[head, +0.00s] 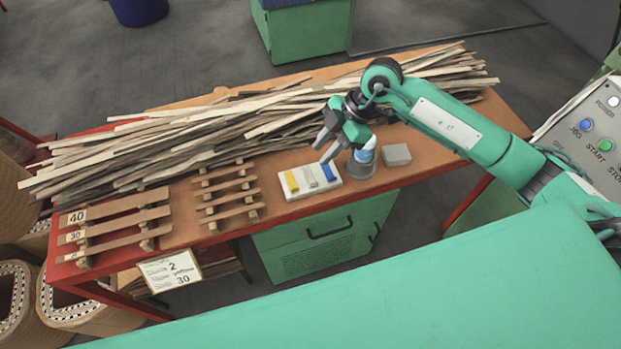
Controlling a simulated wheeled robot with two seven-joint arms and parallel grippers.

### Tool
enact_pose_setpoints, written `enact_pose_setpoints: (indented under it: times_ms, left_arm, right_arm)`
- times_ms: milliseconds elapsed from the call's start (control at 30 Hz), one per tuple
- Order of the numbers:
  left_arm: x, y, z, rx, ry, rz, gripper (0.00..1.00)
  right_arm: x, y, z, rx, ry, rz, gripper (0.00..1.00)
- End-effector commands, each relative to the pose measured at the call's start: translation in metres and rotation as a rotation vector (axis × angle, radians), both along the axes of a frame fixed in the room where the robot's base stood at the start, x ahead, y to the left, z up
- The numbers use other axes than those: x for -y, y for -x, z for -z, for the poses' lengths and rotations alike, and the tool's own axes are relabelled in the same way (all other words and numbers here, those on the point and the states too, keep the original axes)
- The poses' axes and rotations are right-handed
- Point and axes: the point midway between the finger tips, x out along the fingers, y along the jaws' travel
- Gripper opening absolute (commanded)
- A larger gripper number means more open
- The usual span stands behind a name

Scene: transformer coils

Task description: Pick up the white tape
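A small white tray (296,196) lies on the orange-brown table top and holds a row of small items. They include a yellow piece (291,182), pale white-grey pieces (311,178) in the middle and a blue piece (328,172) at the right. I cannot tell for sure which pale piece is the white tape. My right gripper (321,155) is above the tray's back right side, pointing left and down. Its two fingers are apart, with nothing seen between them. My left gripper is not in view.
A blue-and-white round item (363,156) stands just right of the gripper, partly covered by it. A grey block (397,155) lies further right. A long pile of wooden strips (200,140) fills the table's back. Slatted racks (229,192) stand left of the tray.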

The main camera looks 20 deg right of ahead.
Motion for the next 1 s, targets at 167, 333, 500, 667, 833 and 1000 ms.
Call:
enact_pose_setpoints:
  times_ms: [167,333,500,667,833,1000]
  left_arm:
    - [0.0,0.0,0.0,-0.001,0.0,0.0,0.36]
    - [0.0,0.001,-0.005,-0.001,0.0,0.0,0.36]
    - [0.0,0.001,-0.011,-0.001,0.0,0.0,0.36]
    - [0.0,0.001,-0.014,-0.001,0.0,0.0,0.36]
    - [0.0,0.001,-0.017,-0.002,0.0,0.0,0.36]
    - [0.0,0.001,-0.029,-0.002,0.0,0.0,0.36]
  right_arm:
    - [0.034,-0.007,0.004,-0.038,0.161,0.072,0.28]
    - [0.03,-0.006,0.022,-0.049,0.179,0.08,0.28]
    - [0.016,-0.006,0.053,-0.048,0.176,0.079,0.28]
    - [0.007,-0.005,0.076,-0.046,0.176,0.079,0.28]
    - [0.003,-0.005,0.085,-0.044,0.175,0.078,0.28]
    - [-0.007,-0.003,0.105,-0.049,0.175,0.078,0.28]
